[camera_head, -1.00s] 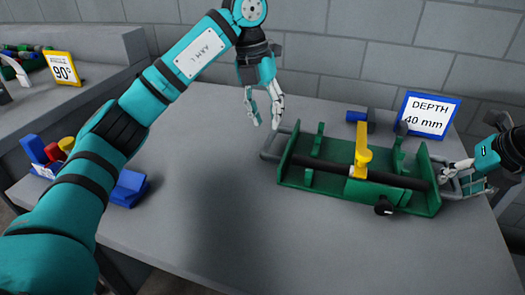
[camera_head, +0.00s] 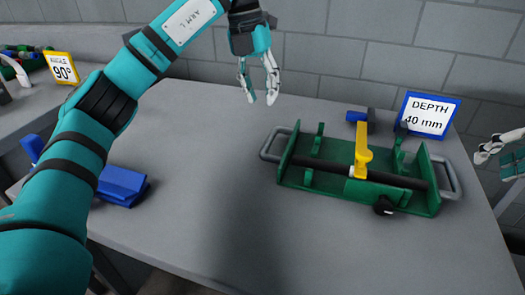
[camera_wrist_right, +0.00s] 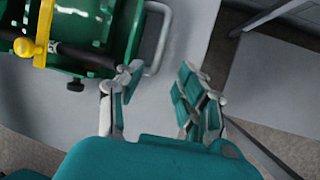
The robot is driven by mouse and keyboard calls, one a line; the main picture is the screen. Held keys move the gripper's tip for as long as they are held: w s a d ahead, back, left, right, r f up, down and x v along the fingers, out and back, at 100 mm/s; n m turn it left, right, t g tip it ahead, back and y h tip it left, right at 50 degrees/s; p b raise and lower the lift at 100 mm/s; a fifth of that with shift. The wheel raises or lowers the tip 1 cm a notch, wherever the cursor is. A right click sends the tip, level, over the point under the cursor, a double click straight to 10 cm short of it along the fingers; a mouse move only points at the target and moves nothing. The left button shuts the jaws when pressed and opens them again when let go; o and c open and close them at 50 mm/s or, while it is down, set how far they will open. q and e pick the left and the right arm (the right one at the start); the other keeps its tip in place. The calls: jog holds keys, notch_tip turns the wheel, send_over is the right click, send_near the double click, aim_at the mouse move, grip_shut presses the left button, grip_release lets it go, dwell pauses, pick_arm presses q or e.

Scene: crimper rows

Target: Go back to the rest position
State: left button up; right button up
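My left gripper (camera_head: 259,82) hangs above the back of the table, fingers pointing down, open and empty, apart from the green fixture. My right gripper (camera_head: 502,160) is at the right edge of the head view, partly cut off. The right wrist view shows its fingers (camera_wrist_right: 157,102) spread and empty, beside the fixture's grey handle (camera_wrist_right: 158,38). The green fixture (camera_head: 298,181) stands on the table with a dark bar across it, a yellow clamp (camera_head: 362,150) and a grey handle at each end. Neither gripper touches it.
The grey table (camera_head: 200,150) is clear left of the fixture. A blue block (camera_head: 122,186) lies at its left edge. A "DEPTH 40 mm" sign (camera_head: 428,115) and a blue-and-dark tool (camera_head: 357,117) stand behind the fixture. An "ANGLE 90°" sign (camera_head: 62,67) is on the far left bench.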

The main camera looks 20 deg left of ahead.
jog(key=shift+v, duration=0.95)
